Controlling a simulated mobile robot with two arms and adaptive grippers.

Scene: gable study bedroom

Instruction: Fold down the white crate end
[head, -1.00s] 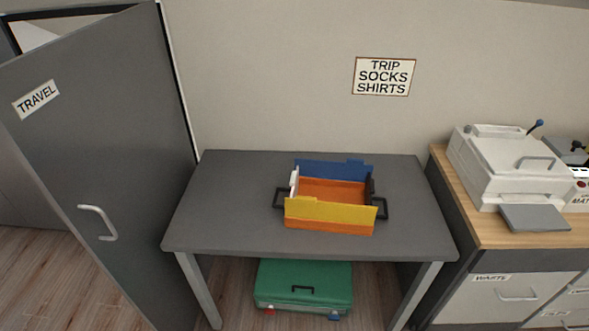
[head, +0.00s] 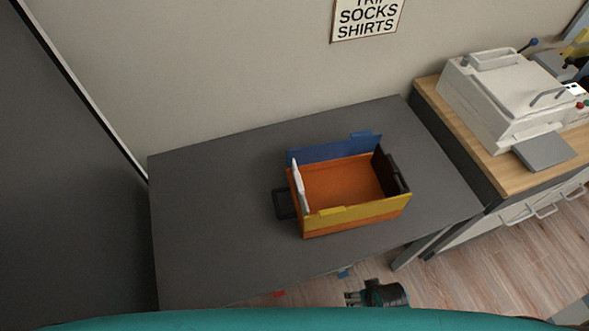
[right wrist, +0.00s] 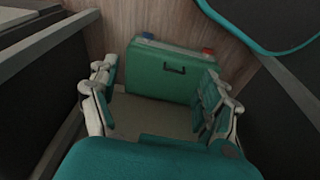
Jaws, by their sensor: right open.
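The crate stands open on the grey table in the head view, with an orange floor (head: 340,184). Its white end (head: 300,187) stands upright at the left, with a black handle (head: 283,204) outside it. The blue side (head: 335,149) is at the back, the yellow side (head: 358,212) at the front, and a dark end (head: 391,170) at the right; all are raised. My right gripper (head: 354,298) is below the table's front edge, away from the crate. The right wrist view shows its fingers (right wrist: 158,98) apart and empty. My left gripper is not in view.
The grey table (head: 215,215) has free room left of the crate. A grey door (head: 60,170) stands at the left. A wooden-topped cabinet (head: 480,150) with a white machine (head: 510,95) is at the right. A green suitcase (right wrist: 162,72) lies on the floor.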

